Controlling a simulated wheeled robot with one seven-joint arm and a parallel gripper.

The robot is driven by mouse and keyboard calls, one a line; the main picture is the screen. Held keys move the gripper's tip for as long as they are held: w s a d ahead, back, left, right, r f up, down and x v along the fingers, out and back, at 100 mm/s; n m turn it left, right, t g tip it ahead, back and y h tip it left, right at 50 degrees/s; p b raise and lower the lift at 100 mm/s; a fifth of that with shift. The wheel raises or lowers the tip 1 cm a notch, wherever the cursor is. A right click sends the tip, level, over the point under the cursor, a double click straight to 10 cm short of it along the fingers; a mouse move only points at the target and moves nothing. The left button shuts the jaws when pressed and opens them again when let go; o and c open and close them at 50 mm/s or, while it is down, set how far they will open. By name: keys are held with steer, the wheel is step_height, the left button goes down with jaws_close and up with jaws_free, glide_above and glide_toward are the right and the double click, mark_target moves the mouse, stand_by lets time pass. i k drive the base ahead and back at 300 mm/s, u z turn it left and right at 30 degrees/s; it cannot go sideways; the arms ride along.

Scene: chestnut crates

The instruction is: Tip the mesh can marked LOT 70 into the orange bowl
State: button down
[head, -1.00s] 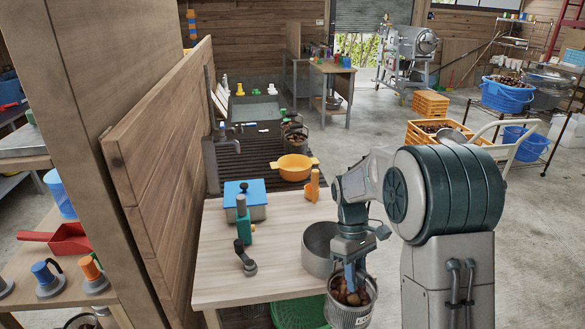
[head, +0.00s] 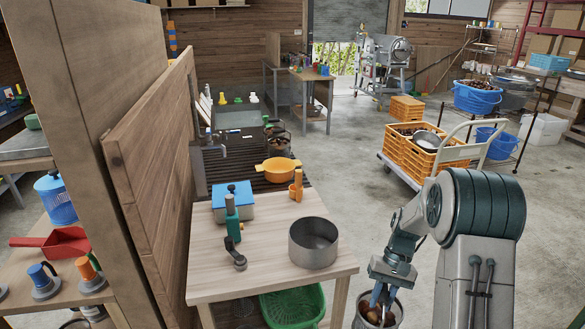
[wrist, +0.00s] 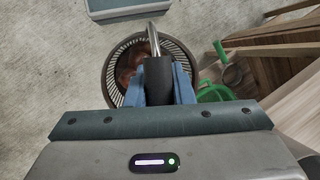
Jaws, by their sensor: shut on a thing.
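My gripper (head: 380,292) is shut on the handle of a mesh can (head: 361,322) holding brown chestnuts. The can hangs upright to the right of the wooden table's front corner, partly cut off by the frame's bottom edge. In the wrist view, the can's rim (wrist: 109,72) shows behind the blue fingers (wrist: 160,88), with chestnuts inside at left. No marking on it is readable now. The orange bowl (head: 277,172), with two side handles, sits beyond the table on the dark ribbed drainer, well to the left of and farther than my gripper.
The wooden table (head: 265,255) carries a grey pot (head: 313,245), a blue-lidded box (head: 233,203), a green-handled tool (head: 232,218) and an orange-handled one (head: 296,187). Another can (head: 278,147) stands behind the bowl. A cart with orange crates (head: 410,158) stands at right; floor between is clear.

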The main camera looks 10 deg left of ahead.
mark_target(276, 170)
steer(key=z, duration=0.4)
steer(key=k, duration=0.5)
steer(key=z, duration=0.7)
steer(key=i, duration=2.35)
steer(key=u, duration=0.35)
steer(key=i, duration=0.9)
steer(key=u, duration=0.95)
steer(key=i, duration=0.45)
steer(key=u, duration=1)
steer(key=i, duration=0.4)
steer(key=u, duration=0.35)
